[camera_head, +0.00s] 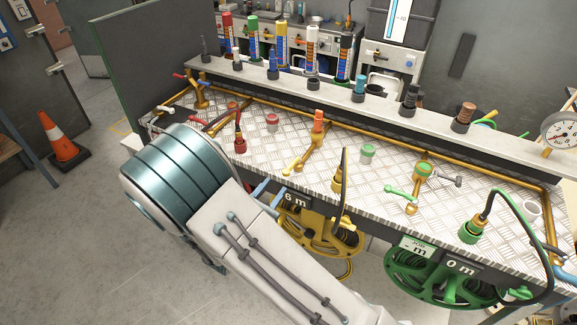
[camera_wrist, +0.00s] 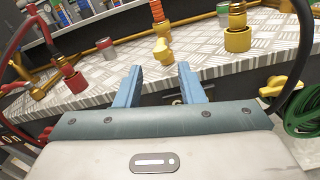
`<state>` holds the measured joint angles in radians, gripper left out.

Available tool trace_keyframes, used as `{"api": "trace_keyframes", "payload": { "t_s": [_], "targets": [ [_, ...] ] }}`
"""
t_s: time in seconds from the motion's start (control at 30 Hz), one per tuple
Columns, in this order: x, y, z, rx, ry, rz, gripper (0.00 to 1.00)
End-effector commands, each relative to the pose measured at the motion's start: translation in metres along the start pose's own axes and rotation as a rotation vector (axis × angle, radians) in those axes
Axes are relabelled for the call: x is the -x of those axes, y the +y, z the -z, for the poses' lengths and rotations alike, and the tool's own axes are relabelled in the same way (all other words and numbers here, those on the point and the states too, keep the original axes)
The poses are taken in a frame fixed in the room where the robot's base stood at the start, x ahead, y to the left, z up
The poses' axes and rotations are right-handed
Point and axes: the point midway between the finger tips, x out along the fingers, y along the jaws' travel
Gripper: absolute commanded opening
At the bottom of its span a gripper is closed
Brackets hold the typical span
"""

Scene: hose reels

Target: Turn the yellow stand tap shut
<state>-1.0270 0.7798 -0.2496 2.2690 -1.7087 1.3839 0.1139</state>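The yellow stand tap (camera_head: 292,168) is on a brass pipe below an orange-topped fitting (camera_head: 318,122) on the tread-plate bench. Its yellow handle points toward the front left in the head view. In the wrist view the yellow tap (camera_wrist: 162,50) stands just beyond the fingertips, roughly between them, with its handle seen nearly end-on. My gripper (camera_wrist: 158,76) has two blue fingers spread apart with nothing between them. In the head view the blue fingers of my gripper (camera_head: 269,190) show at the bench's front edge, partly hidden by my arm. They look apart from the tap.
A yellow hose coupling (camera_head: 340,205) with an upright hose stands right of the tap. A red coupling (camera_head: 240,143) and red hose are to the left. A yellow reel (camera_head: 318,232) and a green reel (camera_head: 435,275) hang below the front edge. A green-handled tap (camera_head: 398,192) is further right.

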Motion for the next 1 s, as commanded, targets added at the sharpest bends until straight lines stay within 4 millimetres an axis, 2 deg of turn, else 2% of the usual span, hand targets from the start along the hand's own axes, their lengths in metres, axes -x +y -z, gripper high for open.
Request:
{"api": "trace_keyframes", "payload": {
  "t_s": [0.2,0.4,0.6,0.87,0.9,1.0],
  "targets": [
    [-0.049,-0.001,-0.003,0.001,-0.002,0.005,0.35],
    [-0.081,-0.001,-0.002,0.000,0.000,0.004,0.35],
    [-0.095,-0.001,0.000,0.000,0.001,0.003,0.35],
    [-0.096,-0.001,0.000,-0.001,0.001,0.002,0.35],
    [-0.096,-0.001,0.000,-0.001,0.001,0.002,0.32],
    [-0.096,-0.001,0.000,-0.001,0.001,0.002,0.05]
  ]
}}
